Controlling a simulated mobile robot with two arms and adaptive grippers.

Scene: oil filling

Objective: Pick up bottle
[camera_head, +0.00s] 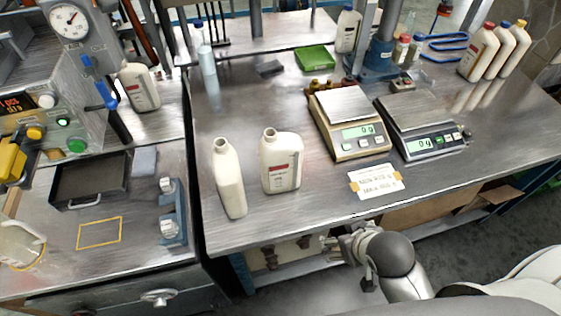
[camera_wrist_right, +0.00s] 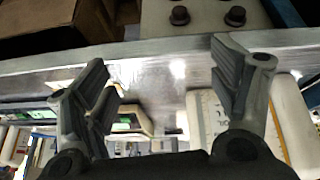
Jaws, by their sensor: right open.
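Two white uncapped bottles stand upright near the front edge of the steel table: a slim one (camera_head: 229,180) seen edge-on, and a wider one (camera_head: 281,163) with a label facing me. My right gripper (camera_head: 337,243) is at the front edge, lower and to the right of the wider bottle, apart from both. In the wrist view its two fingers (camera_wrist_right: 165,90) are spread with nothing between them. My left gripper is in neither view.
Two scales, one beige (camera_head: 350,122) and one dark grey (camera_head: 420,125), stand right of the bottles, with a white card (camera_head: 376,181) in front. A green tray (camera_head: 315,58) lies farther back. Capped bottles (camera_head: 495,50) stand at the back right. Another bottle (camera_head: 139,88) stands on the left bench.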

